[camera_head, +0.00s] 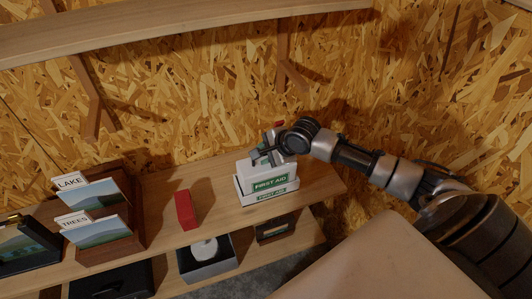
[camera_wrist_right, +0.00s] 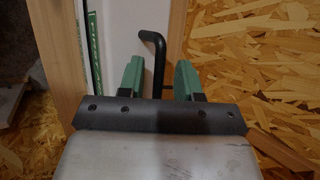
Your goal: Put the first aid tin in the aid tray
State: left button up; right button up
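The white first aid tin (camera_head: 270,178) with its green label sits inside the white aid tray (camera_head: 268,196), which has its own green label, at the right part of the upper shelf. The tray's front wall hides the tin's base. My right gripper (camera_head: 263,155) is just above the tin's top. In the right wrist view the green fingers of my right gripper (camera_wrist_right: 159,80) are spread apart. A bent black handle (camera_wrist_right: 157,45) stands between them, with gaps on both sides. The tin's white face (camera_wrist_right: 115,40) shows beside it. My left gripper is not in view.
A red object (camera_head: 185,210) stands on the shelf left of the tray. A wooden card rack (camera_head: 92,250) with LAKE and TREES cards is further left. A grey box (camera_head: 207,268) with a white item is on the lower shelf. A chipboard wall (camera_head: 200,120) rises behind.

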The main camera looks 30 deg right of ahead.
jog(key=shift+f, duration=0.15)
jog(key=v, duration=1.2)
jog(key=shift+b, duration=0.4)
jog(key=shift+o, duration=0.3)
